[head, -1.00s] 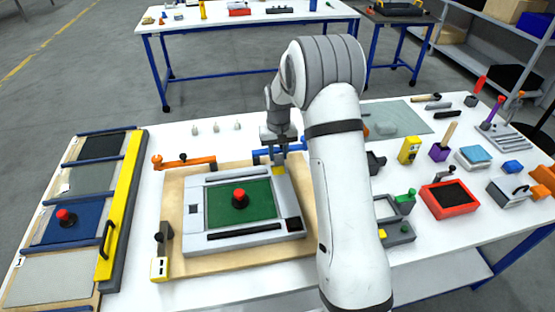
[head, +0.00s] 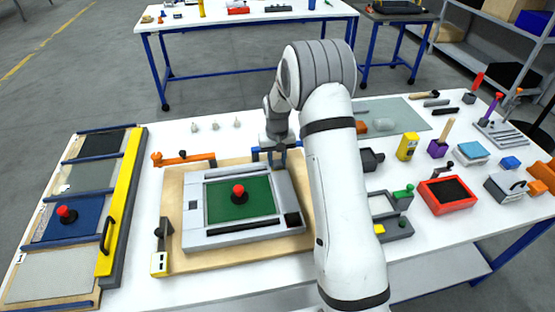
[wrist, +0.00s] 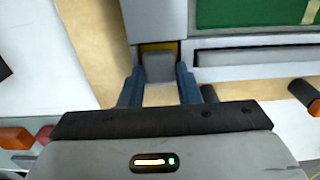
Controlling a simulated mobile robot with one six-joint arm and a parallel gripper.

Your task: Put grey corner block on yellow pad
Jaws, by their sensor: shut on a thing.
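The grey corner block (wrist: 158,68) sits between the two blue-grey fingers of my gripper (wrist: 158,84) in the wrist view; my gripper is shut on it. A strip of the yellow pad (wrist: 158,47) shows just beyond the block, in a corner recess of the light grey frame (wrist: 240,58). The block covers the rest of the pad; I cannot tell whether they touch. In the head view my gripper (head: 278,160) is low at the frame's far right corner, and the block and pad are hidden there.
The frame holds a green panel (head: 225,206) with a red knob (head: 238,191) and lies on a wooden board (head: 172,215). An orange clamp (head: 183,160) stands at the board's far left edge. My arm covers the board's right side.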

